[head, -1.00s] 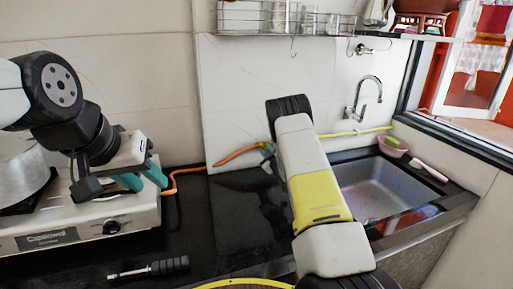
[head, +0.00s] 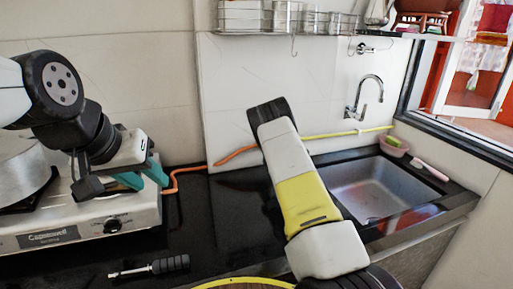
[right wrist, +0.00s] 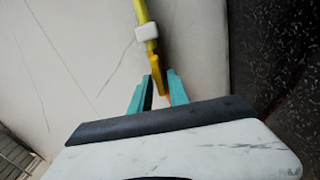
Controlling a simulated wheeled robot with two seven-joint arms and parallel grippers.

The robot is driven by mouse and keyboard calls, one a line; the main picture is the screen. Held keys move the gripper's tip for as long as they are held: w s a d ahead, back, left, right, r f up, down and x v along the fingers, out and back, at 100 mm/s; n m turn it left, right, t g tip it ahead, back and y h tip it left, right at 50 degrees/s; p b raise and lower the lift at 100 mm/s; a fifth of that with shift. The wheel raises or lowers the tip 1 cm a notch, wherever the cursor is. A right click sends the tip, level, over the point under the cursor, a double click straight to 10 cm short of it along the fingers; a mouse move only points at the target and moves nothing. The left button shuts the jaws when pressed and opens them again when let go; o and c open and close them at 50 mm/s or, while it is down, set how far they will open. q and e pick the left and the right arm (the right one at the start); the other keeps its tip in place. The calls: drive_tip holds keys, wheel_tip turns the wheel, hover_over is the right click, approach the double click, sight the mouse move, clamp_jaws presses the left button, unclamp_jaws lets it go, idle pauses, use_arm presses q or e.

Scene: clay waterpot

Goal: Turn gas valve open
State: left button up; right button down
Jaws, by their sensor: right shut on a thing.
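In the right wrist view the gas valve (right wrist: 156,78) is a yellow-orange piece at the end of a yellow pipe (right wrist: 140,12) along the wall. My right gripper (right wrist: 160,92) has its teal fingers on either side of the valve and is shut on it. In the head view my right arm hides the valve and the right gripper. The yellow pipe (head: 335,134) comes out right of the arm, and the orange hose (head: 190,168) runs left toward the stove. My left gripper (head: 140,176) is open and empty, beside the stove top.
The gas stove (head: 75,228) stands at the left with a metal pot (head: 22,178) on it. A dark-handled tool (head: 165,266) lies on the black counter (head: 220,225). A wire rack (head: 285,20) hangs above.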

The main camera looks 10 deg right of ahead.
drive_tip(key=shift+a+r+n, duration=0.1)
drive_tip(key=shift+n, duration=0.3)
drive_tip(key=c, duration=1.5)
unclamp_jaws()
drive_tip(key=s, duration=0.2)
drive_tip(key=s+d, duration=0.1)
drive_tip(key=s, duration=0.4)
drive_tip(key=shift+s+d, duration=0.25)
drive_tip(key=shift+s, duration=0.1)
